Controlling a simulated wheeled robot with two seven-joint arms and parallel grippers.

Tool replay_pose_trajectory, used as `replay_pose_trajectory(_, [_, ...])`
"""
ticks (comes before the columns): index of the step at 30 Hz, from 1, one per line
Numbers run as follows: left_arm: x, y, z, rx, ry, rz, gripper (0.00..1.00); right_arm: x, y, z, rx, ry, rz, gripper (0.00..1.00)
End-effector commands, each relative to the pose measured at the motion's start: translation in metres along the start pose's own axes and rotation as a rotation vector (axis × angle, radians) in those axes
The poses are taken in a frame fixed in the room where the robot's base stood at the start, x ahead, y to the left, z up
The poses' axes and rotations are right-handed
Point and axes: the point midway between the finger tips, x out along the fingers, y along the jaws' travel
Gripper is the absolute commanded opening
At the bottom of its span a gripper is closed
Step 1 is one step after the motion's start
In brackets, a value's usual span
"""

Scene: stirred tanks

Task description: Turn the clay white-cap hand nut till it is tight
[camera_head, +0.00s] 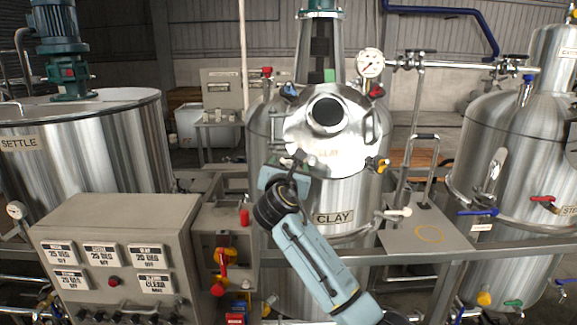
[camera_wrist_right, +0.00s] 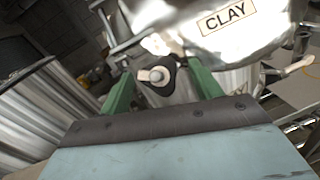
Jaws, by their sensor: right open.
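The steel clay tank (camera_head: 350,200) stands in the middle of the head view, with its round lid (camera_head: 345,148) tilted towards me. My right gripper (camera_wrist_right: 160,72) is open, with one green finger on each side of the nut. A gap seems to show between the fingers and the nut. In the head view the gripper largely hides the nut. My left gripper is not in view.
Blue (camera_head: 289,90), red (camera_head: 376,90) and yellow (camera_head: 380,165) capped nuts sit round the lid. A gauge (camera_head: 370,63) and pipes stand at right.

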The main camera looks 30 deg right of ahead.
Motion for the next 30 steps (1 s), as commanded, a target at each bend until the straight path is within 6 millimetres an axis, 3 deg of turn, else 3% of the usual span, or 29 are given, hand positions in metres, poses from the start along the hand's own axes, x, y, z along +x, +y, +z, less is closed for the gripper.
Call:
replay_pose_trajectory(8, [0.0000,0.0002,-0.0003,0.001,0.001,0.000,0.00,0.0009,-0.0001,0.0000,0.000,0.000,0.000,0.63])
replay_pose_trajectory(18, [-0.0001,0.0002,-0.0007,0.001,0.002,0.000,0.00,0.0006,-0.0001,-0.0002,0.000,0.000,0.000,0.19])
replay_pose_trajectory(30, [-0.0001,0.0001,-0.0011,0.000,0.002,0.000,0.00,0.0006,0.0010,-0.0006,0.070,0.001,-0.046,0.19])
